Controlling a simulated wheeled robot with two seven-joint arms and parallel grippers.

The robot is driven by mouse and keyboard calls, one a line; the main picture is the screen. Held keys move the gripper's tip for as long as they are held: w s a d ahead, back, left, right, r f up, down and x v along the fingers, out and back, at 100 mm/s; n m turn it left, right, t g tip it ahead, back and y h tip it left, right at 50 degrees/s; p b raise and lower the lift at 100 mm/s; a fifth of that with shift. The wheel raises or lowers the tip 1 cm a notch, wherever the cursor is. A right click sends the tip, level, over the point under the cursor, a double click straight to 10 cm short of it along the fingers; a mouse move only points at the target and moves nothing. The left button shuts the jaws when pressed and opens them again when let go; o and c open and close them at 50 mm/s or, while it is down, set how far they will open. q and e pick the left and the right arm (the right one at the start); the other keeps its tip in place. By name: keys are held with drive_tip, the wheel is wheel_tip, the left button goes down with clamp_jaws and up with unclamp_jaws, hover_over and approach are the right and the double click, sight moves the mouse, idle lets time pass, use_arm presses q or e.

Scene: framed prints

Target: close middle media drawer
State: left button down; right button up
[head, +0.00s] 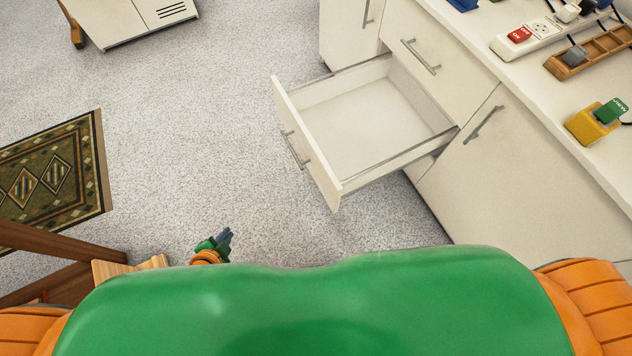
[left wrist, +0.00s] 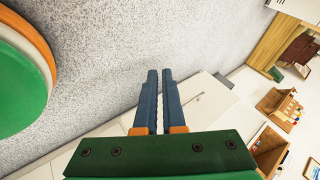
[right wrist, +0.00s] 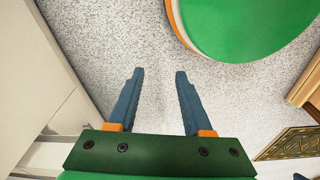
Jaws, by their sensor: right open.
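The white media drawer (head: 370,115) is pulled far out of the white cabinet and looks empty in the head view. Its front panel (head: 305,145) carries a grey bar handle (head: 294,150). My left gripper (head: 226,236) is above the floor, left of and nearer than the drawer front, apart from it. In the left wrist view its fingers (left wrist: 160,72) are together with nothing between them. My right gripper (right wrist: 159,74) is open and empty over the floor in the right wrist view; it is hidden in the head view.
Another closed drawer (head: 435,55) and a cabinet door (head: 520,165) flank the open one. The countertop holds a power strip (head: 525,37), a wooden rack (head: 590,52) and a yellow block (head: 592,126). A patterned rug (head: 55,175) lies left. Carpet (head: 200,120) left of the drawer is clear.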

use_arm(q)
drive_tip(key=w+d+f+m+t+h+b, duration=0.1)
drive_tip(key=w+f+m+t+h+b, duration=0.2)
drive_tip(key=w+m+b, duration=0.4)
drive_tip(key=m+g+h+b, duration=0.4)
drive_tip(key=m+h+b, duration=1)
drive_tip(key=m, duration=1.6)
approach(332, 183)
drive_tip(key=shift+n+y, duration=0.3)
drive_tip(key=shift+y, duration=0.3)
drive_tip(key=x, duration=0.3)
drive_tip(key=r+b+x, duration=0.1)
drive_tip(key=x, duration=0.1)
drive_tip(key=shift+d+r, duration=0.15)
drive_tip(key=shift+d, duration=0.25)
drive_tip(key=shift+w+d, duration=0.25)
drive_tip(key=shift+d, duration=0.2)
use_arm(e)
drive_tip(key=w+a+f+t, duration=0.1)
drive_tip(key=w+f, duration=0.8)
drive_tip(key=f, duration=0.3)
drive_tip(key=shift+w+a+f, duration=0.2)
drive_tip(key=shift+a+f, duration=0.1)
drive_tip(key=shift+f, duration=0.05)
use_arm(q)
drive_tip(key=shift+d, duration=0.1)
use_arm(e)
drive_tip(key=shift+s, duration=0.1)
